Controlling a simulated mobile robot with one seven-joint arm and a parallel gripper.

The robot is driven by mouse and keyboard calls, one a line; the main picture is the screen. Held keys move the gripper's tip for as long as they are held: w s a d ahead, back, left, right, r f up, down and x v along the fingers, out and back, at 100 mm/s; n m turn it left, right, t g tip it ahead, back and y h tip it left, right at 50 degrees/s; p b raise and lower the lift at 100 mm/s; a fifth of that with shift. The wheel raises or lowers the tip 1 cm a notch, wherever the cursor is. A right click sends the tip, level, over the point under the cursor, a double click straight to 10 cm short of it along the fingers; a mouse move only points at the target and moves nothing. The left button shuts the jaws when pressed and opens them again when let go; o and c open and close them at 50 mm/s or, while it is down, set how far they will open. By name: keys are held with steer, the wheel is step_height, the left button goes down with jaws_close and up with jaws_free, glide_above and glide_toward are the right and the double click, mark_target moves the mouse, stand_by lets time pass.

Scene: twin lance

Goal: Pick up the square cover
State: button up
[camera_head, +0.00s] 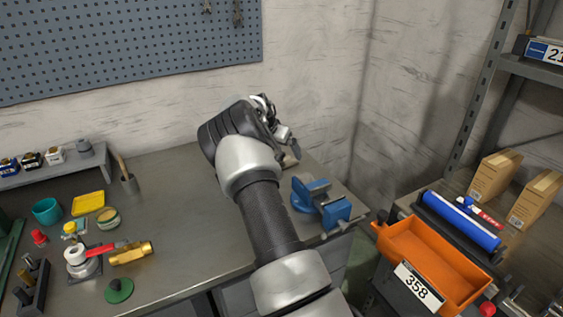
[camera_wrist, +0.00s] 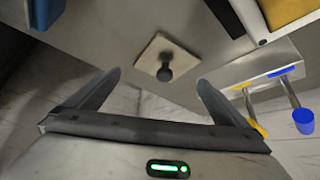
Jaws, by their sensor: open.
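The square cover (camera_wrist: 150,48) is a beige square plate with a dark round knob in its middle. It lies flat on the grey workbench in the wrist view, beyond my fingertips. My gripper (camera_wrist: 158,78) is open and empty, with its two fingers spread to either side below the cover and apart from it. In the head view my gripper (camera_head: 272,118) is over the back right part of the bench. A small tan patch shows beneath it there, but I cannot tell if it is the cover, as my arm hides much of that spot.
A blue vise (camera_head: 322,203) stands on the bench's right end. Several small items, including a valve with a red handle (camera_head: 84,259), stand on the left of the bench (camera_head: 190,220). An orange bin (camera_head: 430,262) is at the right. A pegboard (camera_head: 130,40) hangs on the back wall.

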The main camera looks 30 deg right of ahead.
mark_target(283, 154)
steer(key=x, duration=0.4)
steer(key=shift+w+d+f, duration=0.15)
steer(key=shift+w+f, duration=0.05)
steer(key=shift+f, duration=0.1)
steer(key=c, duration=1.5)
